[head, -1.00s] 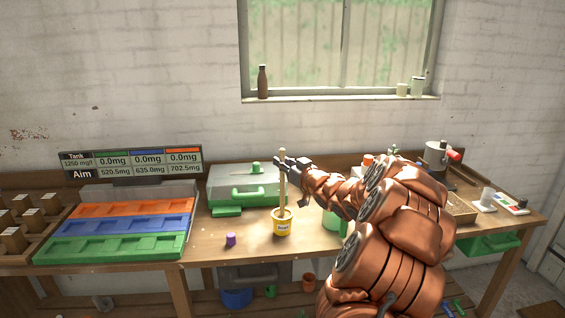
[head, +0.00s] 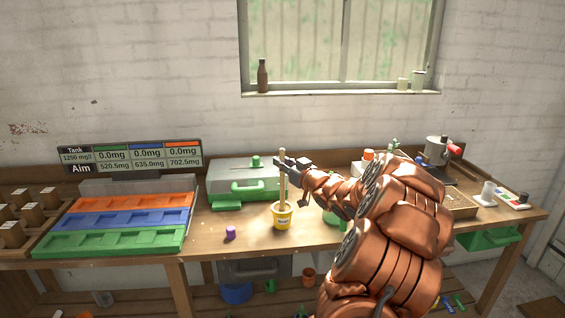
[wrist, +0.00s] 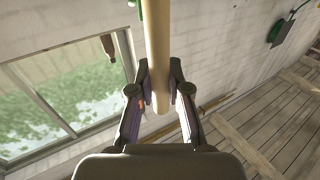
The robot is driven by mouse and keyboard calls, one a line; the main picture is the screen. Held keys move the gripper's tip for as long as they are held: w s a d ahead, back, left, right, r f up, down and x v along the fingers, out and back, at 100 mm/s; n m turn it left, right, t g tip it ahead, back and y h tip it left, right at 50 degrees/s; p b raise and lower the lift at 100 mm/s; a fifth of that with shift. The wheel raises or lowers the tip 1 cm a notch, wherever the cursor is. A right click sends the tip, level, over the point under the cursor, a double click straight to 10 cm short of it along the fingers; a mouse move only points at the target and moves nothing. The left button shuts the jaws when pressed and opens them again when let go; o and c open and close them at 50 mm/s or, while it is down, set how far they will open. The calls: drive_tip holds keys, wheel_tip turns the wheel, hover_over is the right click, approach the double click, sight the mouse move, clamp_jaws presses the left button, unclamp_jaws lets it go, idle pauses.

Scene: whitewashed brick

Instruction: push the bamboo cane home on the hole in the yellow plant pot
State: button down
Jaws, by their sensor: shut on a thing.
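The bamboo cane (head: 283,185) is a pale, upright rod in the head view. Its lower end meets the top of the yellow plant pot (head: 283,223), which stands on the bench and has a white label. I cannot tell how deep the cane sits in the hole, which is hidden at this angle. My gripper (head: 283,164) is shut on the cane near its upper end. In the wrist view the cane (wrist: 156,45) runs between the two fingers of my gripper (wrist: 159,90), and the pot is out of sight.
A small purple piece (head: 231,232) lies left of the pot. Orange, blue and green trays (head: 110,243) fill the bench's left. Several items crowd the right end. Bare bench shows around the pot.

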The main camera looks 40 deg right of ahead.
drive_tip(key=shift+f, duration=0.1)
drive_tip(key=c, duration=1.1)
unclamp_jaws()
drive_tip(key=shift+o, duration=0.2)
drive_tip(key=s+a, duration=0.1)
drive_tip(key=s, duration=1.1)
drive_tip(key=shift+a+f, duration=0.3)
